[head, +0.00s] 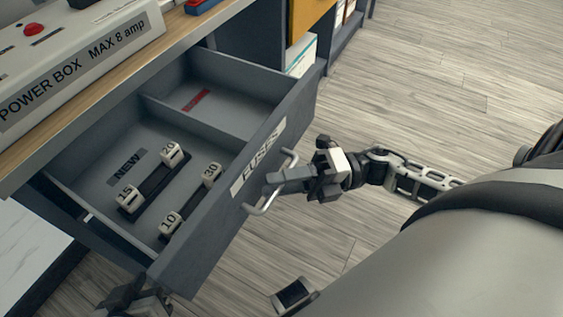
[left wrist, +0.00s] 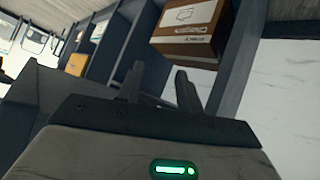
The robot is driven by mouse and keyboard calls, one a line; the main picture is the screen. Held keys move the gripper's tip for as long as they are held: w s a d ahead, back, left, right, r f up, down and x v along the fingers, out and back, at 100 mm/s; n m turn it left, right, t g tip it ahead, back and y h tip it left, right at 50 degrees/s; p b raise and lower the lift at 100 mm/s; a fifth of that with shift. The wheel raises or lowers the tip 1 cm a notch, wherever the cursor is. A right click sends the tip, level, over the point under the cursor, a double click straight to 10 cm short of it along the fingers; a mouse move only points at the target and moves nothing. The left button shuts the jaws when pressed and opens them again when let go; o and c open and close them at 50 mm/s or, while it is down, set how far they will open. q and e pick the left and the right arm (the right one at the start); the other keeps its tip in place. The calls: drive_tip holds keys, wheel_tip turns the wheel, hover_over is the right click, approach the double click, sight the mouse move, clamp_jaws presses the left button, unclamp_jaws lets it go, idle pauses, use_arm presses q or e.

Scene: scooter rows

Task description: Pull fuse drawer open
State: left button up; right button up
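The grey fuse drawer (head: 220,190), labelled FUSES, stands pulled out from under the wooden bench top, and its inside shows. Its metal bar handle (head: 262,208) is on the drawer front. My right gripper (head: 272,181) reaches the handle from the right, its fingers closed around the middle of the bar; the exact contact is partly hidden. My left gripper (head: 135,298) is low at the bottom edge, near the drawer's front left corner. In the left wrist view its two fingers (left wrist: 158,85) stand apart with nothing between them.
Several numbered fuses (head: 170,222) lie in the drawer's NEW compartment; a divider sets off another compartment with a red label (head: 196,100). The power box (head: 70,70) stands on the bench top (head: 130,85). Open floor (head: 440,70) lies right. A cardboard box (left wrist: 195,30) shows in the left wrist view.

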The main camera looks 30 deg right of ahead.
drive_tip(key=v, duration=1.6)
drive_tip(key=shift+s, duration=0.1)
